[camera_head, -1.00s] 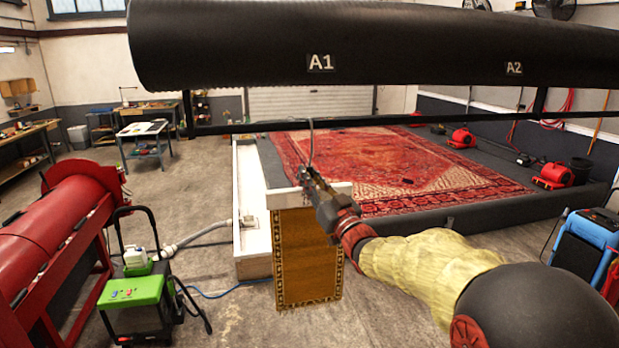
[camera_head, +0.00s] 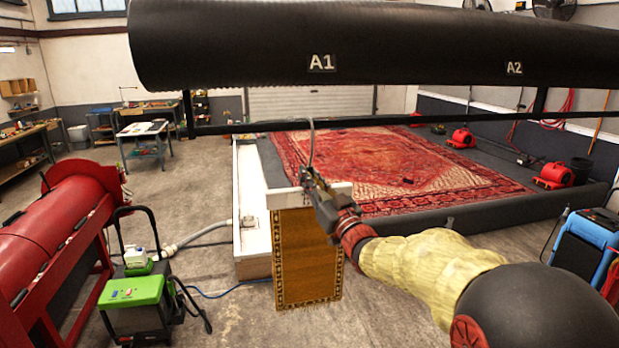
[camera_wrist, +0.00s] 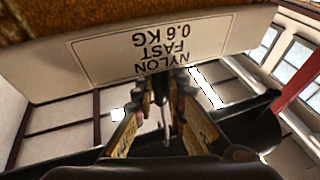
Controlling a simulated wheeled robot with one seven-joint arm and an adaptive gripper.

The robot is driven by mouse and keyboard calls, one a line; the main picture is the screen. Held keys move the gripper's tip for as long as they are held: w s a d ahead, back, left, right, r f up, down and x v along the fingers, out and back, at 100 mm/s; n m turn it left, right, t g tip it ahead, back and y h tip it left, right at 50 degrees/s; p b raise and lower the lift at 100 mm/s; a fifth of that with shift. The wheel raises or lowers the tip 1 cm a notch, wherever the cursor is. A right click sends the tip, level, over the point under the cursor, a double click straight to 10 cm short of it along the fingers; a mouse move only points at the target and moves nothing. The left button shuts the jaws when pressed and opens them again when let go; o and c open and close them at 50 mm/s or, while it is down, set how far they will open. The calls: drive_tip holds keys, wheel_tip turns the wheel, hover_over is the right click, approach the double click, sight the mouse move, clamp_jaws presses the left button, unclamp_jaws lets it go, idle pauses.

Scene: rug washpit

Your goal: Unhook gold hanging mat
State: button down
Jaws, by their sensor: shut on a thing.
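The gold mat (camera_head: 306,258), with a dark patterned border, hangs upright below a white header bar (camera_head: 290,199). A thin grey metal hook (camera_head: 311,140) rises above the bar to the dark rail (camera_head: 225,127); I cannot tell whether its curve touches the rail. My gripper (camera_head: 308,176) is shut on the hook's stem just above the header bar. In the wrist view the jaws (camera_wrist: 165,118) close around the thin metal stem (camera_wrist: 167,122), beside the white header bar (camera_wrist: 90,62) with its printed label. The exact contact is partly hidden by the fingers.
A thick black roller (camera_head: 420,45) marked A1 and A2 spans above. Behind the mat is a low-walled pit with a red rug (camera_head: 400,165) and a white ledge (camera_head: 250,200). A red machine (camera_head: 60,235) and green unit (camera_head: 135,293) stand left; a blue machine (camera_head: 585,245) stands right.

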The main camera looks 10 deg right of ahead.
sight(310, 162)
drive_tip(key=shift+r, duration=0.15)
drive_tip(key=shift+r+p, duration=0.45)
drive_tip(key=shift+r, duration=1.65)
drive_tip(key=s+b, duration=0.5)
drive_tip(key=s, duration=1)
idle(0.4)
